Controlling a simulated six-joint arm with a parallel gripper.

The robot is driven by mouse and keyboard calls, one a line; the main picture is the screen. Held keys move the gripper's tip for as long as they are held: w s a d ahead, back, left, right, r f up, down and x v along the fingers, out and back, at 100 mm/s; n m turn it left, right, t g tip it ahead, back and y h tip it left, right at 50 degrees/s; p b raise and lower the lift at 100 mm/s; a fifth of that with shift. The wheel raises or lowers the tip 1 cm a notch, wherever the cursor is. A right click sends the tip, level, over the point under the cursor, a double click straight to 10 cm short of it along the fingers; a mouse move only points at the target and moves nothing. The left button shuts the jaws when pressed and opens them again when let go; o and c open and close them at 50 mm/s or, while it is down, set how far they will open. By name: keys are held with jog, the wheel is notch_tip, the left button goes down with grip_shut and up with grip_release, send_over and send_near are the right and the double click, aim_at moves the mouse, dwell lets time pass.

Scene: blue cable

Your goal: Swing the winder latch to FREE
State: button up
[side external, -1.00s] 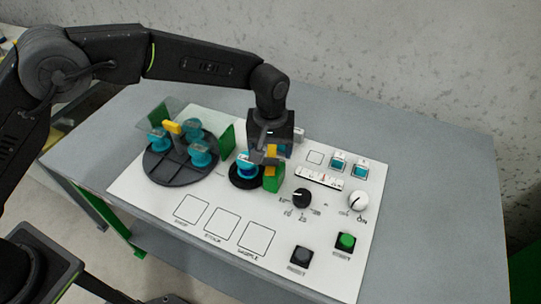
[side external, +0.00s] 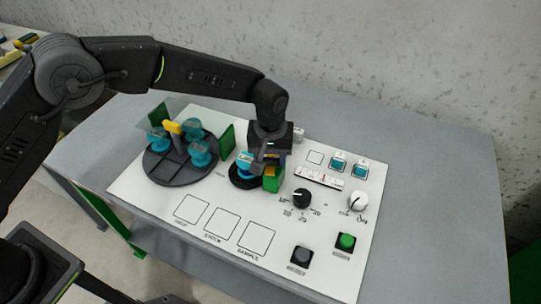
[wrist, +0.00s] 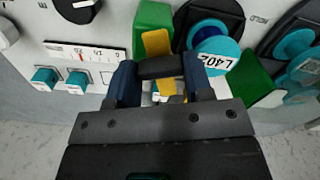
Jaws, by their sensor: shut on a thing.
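The winder stands mid-panel: a green block (side external: 272,184) with a yellow latch (side external: 270,171) beside a teal spool (side external: 245,161) on a dark round base. In the wrist view the green block (wrist: 152,18), yellow latch (wrist: 156,43) and spool marked L402 (wrist: 214,56) show ahead of my fingers. My gripper (side external: 266,157) is down at the latch; in the wrist view the gripper (wrist: 160,82) has a dark crossbar (wrist: 160,68) between its fingers, over the yellow part. It is shut on the latch, whose gripped part is partly hidden. I cannot read any FREE marking.
A dark turntable (side external: 163,174) with several teal spools and a clear cover stands left. A green plate (side external: 227,139) stands between it and the winder. Right are a black knob (side external: 301,198), white knob (side external: 358,201), green button (side external: 346,242) and scale strip (side external: 319,178). Front squares are empty.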

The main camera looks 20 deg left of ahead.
jog(key=c, duration=0.5)
jog(key=shift+m, duration=2.1)
jog(key=shift+c, duration=0.2)
jog(key=o, duration=1.3)
notch_tip(320, 180, up, 14)
jog(key=shift+f, duration=0.1)
